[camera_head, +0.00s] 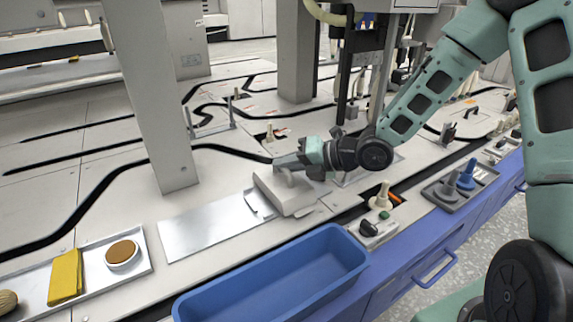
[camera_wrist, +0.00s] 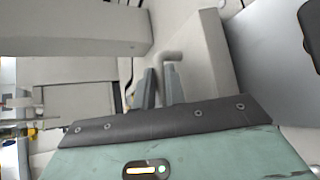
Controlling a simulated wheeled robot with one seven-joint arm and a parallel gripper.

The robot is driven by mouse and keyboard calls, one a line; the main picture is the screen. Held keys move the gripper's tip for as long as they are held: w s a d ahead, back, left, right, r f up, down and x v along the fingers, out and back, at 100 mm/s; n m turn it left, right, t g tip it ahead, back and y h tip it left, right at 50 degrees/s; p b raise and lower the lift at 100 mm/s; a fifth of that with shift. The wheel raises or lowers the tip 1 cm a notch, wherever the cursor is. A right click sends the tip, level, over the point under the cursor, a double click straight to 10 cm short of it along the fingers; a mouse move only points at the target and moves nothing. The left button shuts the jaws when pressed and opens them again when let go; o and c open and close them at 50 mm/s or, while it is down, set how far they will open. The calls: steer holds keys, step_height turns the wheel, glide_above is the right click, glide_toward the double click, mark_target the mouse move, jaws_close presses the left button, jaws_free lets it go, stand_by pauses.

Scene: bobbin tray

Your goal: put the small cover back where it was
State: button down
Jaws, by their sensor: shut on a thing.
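The small cover (camera_head: 291,196) is a pale grey, box-like piece with a bent handle on top. In the head view it is at the middle of the pale bench, beside a small metal plate. My gripper (camera_head: 291,167) is above it, with its fingers at the handle. In the wrist view the fingers of my gripper (camera_wrist: 159,88) are closed around the handle, and the pale cover (camera_wrist: 207,52) shows behind them. I cannot tell whether the cover's underside touches the bench.
A flat metal sheet (camera_head: 205,226) lies left of the cover. A blue bin (camera_head: 275,281) stands in front. A grey post (camera_head: 160,110) rises behind left. A tray (camera_head: 143,263) holds a yellow cloth (camera_head: 65,277) and a round dish (camera_head: 122,254). Cream and blue pegs stand right.

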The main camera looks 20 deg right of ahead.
steer(key=shift+f+b, duration=0.35)
steer(key=shift+f, duration=0.1)
steer(key=c, duration=1.4)
jaws_free()
steer(key=shift+o, duration=0.2)
steer(key=p+v, duration=0.9)
steer(key=v, duration=0.8)
steer(key=s+a+r+m+g+h+p, duration=0.1)
steer(key=a+r+m+g+h+p, duration=0.3)
steer(key=a+r+m+h+p, duration=0.75)
steer(key=s+a+r+m+g+y, duration=0.1)
steer(key=s+a+r+m, duration=0.2)
steer(key=s+m, duration=0.3)
steer(key=s+a+r+m+g+p, duration=0.1)
steer(key=s+a+r+m+g, duration=0.15)
steer(key=s, duration=0.55)
steer(key=s+a+r+m+g+y, duration=0.1)
steer(key=s+a+r+m, duration=0.1)
steer(key=s+r+m, duration=0.3)
step_height(320, 180, up, 35)
steer(key=s+p, duration=0.1)
steer(key=p, duration=3.6)
steer(key=shift+r+m, duration=0.15)
steer(key=shift+m, duration=0.15)
